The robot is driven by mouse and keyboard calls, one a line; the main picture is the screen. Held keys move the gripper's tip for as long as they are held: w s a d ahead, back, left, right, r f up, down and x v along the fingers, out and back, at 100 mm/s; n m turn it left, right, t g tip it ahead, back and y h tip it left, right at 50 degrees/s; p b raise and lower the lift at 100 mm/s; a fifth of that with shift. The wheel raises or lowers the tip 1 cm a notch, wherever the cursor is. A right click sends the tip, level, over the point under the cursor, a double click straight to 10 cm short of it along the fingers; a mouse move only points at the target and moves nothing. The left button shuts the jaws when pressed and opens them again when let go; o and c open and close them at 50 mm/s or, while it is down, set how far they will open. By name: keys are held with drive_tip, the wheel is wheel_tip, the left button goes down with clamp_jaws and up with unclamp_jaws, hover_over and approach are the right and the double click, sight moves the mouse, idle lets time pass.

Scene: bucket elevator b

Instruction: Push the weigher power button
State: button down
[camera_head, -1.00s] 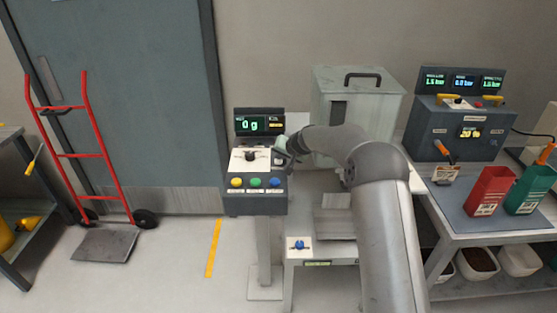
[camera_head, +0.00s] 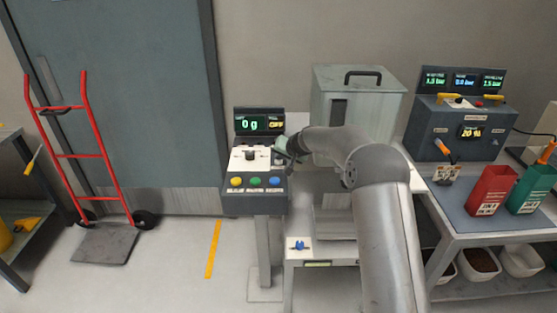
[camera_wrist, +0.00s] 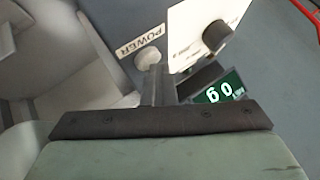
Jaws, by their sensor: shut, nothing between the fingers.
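The weigher control box (camera_head: 255,205) stands on a post left of my arm. Its green readout (camera_head: 250,124) shows 0 g, with a yellow readout (camera_head: 276,124) beside it that looks like OFF. The power button (camera_wrist: 148,55) is a pale round knob under a POWER label (camera_wrist: 139,40) in the wrist view. My gripper (camera_wrist: 154,74) is shut and empty, its fingertips right at the button's lower edge. I cannot tell whether they touch it. In the head view, my gripper (camera_head: 281,148) is at the box's right side and the button cannot be made out.
A black knob (camera_head: 250,155) and yellow, green and blue buttons (camera_head: 255,181) share the box. A lidded grey bin (camera_head: 358,90) stands behind my arm. A bench (camera_head: 470,220) with red and green containers is right. A red hand truck (camera_head: 105,160) stands left.

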sight(280, 163)
drive_tip(key=shift+s+f, duration=0.1)
drive_tip(key=shift+f, duration=0.15)
drive_tip(key=shift+r, duration=0.3)
drive_tip(key=shift+r+p, duration=1.2)
drive_tip(key=shift+r, duration=1.9)
drive_tip(key=s+d+r+g+h, duration=0.15)
drive_tip(key=s+d, duration=0.45)
drive_tip(key=s, duration=0.6)
drive_tip(key=s+d+r+n+g+h, duration=0.1)
drive_tip(key=s+d+r, duration=0.3)
drive_tip(key=s, duration=0.8)
drive_tip(key=s+d+r+g+h, duration=0.2)
drive_tip(key=s+d, duration=0.5)
drive_tip(key=s, duration=0.5)
drive_tip(key=s+d+f, duration=0.2)
drive_tip(key=s, duration=0.6)
drive_tip(key=s+d+f+g+h, duration=0.1)
drive_tip(key=s+d+f, duration=0.1)
drive_tip(key=s, duration=0.5)
drive_tip(key=shift+s+d, duration=0.4)
drive_tip(key=shift+g, duration=0.25)
